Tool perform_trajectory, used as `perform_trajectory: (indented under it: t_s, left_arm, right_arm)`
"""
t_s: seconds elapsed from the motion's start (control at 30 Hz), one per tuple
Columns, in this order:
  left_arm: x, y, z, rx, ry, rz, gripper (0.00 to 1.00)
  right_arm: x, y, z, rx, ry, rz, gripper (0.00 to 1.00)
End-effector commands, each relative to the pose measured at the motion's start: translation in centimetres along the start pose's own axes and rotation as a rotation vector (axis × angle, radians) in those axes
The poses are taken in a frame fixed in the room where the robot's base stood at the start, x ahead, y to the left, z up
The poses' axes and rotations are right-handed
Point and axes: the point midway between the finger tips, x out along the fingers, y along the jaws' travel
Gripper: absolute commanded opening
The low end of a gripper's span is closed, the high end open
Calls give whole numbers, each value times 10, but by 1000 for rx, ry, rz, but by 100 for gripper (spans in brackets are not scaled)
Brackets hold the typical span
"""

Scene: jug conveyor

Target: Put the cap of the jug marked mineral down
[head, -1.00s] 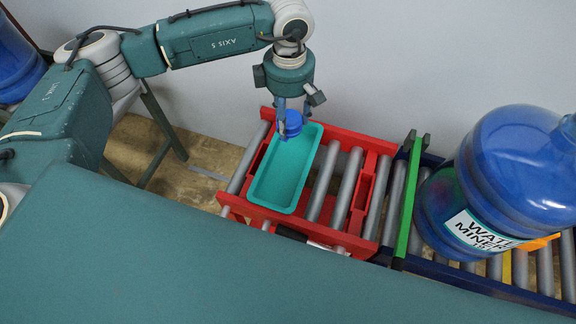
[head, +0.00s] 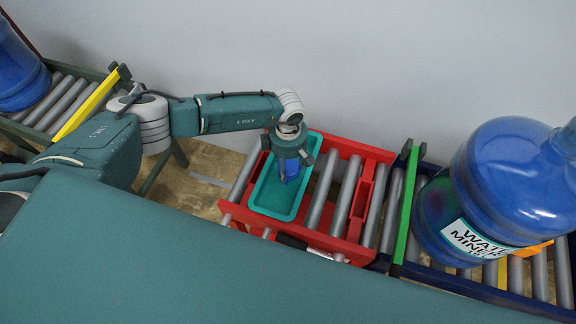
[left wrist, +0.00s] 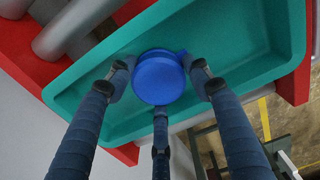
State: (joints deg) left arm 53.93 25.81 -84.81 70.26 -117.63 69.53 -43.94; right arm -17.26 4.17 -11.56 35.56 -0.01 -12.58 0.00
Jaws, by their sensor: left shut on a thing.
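A blue cap (left wrist: 158,80) is held between the fingers of my left gripper (head: 288,172), which is shut on it. The gripper points down into a teal tray (head: 265,205). In the left wrist view the cap is over the floor of the tray (left wrist: 215,60). I cannot tell whether the cap touches the tray floor. The big blue jug (head: 500,175) with a white label reading "WATE… MINER…" stands upright at the right on the rollers. My right gripper is not in view.
The tray lies on a red-framed roller section (head: 375,160). A green bar (head: 406,205) separates it from the blue-framed conveyor with the jug. Another blue jug (head: 18,75) stands on rollers at the far left, behind a yellow bar (head: 85,108). A wall rises behind.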

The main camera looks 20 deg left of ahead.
Motion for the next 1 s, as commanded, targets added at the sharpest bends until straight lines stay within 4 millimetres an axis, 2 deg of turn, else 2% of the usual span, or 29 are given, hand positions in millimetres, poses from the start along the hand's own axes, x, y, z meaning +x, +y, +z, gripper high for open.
perform_trajectory:
  t_s: [0.1, 0.4, 0.43, 0.47, 0.73, 0.87, 1.0]
  left_arm:
    - [7, 0, -1, -1, 1, 0, 39]
    - [10, 0, -1, 0, 1, 1, 39]
    - [8, 0, -1, 0, 1, 1, 56]
    - [8, 0, -1, 0, 1, 1, 59]
    - [7, 0, -1, 0, 1, 1, 59]
    - [-1, 1, 0, 1, 0, 2, 59]
    - [-25, 2, -1, 2, 0, 6, 59]
  right_arm:
    - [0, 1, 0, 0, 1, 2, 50]
    - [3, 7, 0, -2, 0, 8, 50]
    - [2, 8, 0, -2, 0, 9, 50]
    - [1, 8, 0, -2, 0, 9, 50]
    - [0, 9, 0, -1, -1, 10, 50]
    - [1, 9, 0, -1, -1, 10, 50]
    - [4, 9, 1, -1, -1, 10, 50]
